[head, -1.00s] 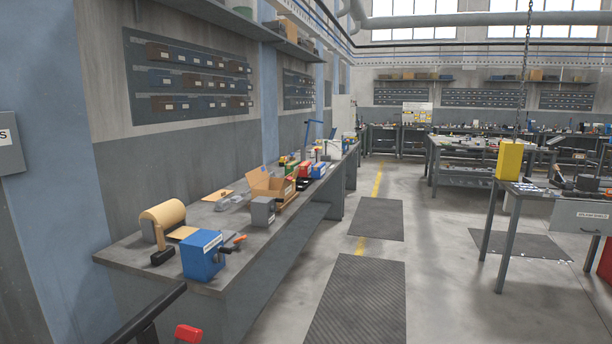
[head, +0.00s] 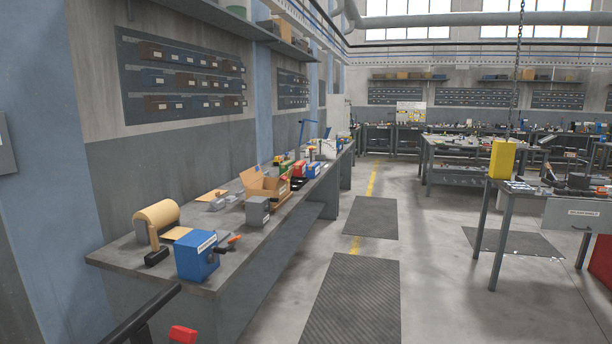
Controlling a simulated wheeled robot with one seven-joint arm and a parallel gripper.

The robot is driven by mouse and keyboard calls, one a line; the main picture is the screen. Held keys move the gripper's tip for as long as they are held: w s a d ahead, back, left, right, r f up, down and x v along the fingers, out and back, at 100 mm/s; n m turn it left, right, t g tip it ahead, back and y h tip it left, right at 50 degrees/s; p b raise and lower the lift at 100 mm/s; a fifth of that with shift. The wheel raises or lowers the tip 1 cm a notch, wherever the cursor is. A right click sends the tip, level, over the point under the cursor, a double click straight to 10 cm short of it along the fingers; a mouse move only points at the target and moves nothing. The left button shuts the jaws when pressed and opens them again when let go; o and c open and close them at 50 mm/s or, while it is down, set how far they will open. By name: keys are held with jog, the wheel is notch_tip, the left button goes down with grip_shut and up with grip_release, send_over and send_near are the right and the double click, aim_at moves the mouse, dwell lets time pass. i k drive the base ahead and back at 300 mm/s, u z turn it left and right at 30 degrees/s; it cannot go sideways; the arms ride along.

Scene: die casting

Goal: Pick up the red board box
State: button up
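A small red box (head: 299,168) stands on the long grey workbench (head: 225,268) along the left wall. It is partway down the bench, behind the open cardboard box and next to a small blue box (head: 313,170). At this distance I cannot read any label on it. Part of it is hidden by things in front. My gripper is not in view.
The bench also holds a blue box (head: 194,259), a grey box (head: 257,211), an open cardboard box (head: 262,185) and a tan roll (head: 158,215). A dark rail (head: 146,310) and a red piece (head: 183,334) are close below. The aisle with dark mats (head: 352,300) is clear.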

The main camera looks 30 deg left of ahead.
aim_at(300, 170)
jog(key=u, duration=0.3)
jog(key=i, duration=5.65)
jog(key=z, duration=0.05)
